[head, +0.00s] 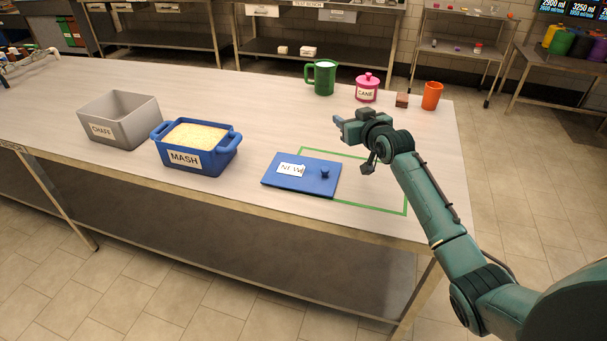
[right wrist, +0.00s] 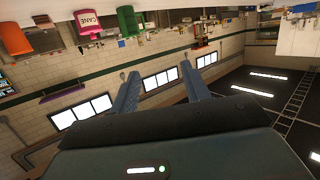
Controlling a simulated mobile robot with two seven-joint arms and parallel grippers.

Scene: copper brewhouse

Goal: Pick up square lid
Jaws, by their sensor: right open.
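The square lid (head: 314,184) is a flat blue plate with a small round blue knob and a white label, partly readable as "NEW". It lies on the table near the front edge, overlapping the left part of a green outlined rectangle (head: 378,208). My right gripper (head: 354,143) is open and empty, above the table, up and to the right of the lid and apart from it. In the right wrist view its two fingers (right wrist: 160,88) are spread with nothing between them. The lid does not show there. My left gripper is not in view.
A blue MASH pot (head: 196,164) filled with pale grain stands left of the lid, a grey CHAFF bin (head: 110,126) farther left. A green mug (head: 322,78), pink CANE jar (head: 367,88), brown block (head: 402,100) and orange cup (head: 432,96) stand at the back right.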

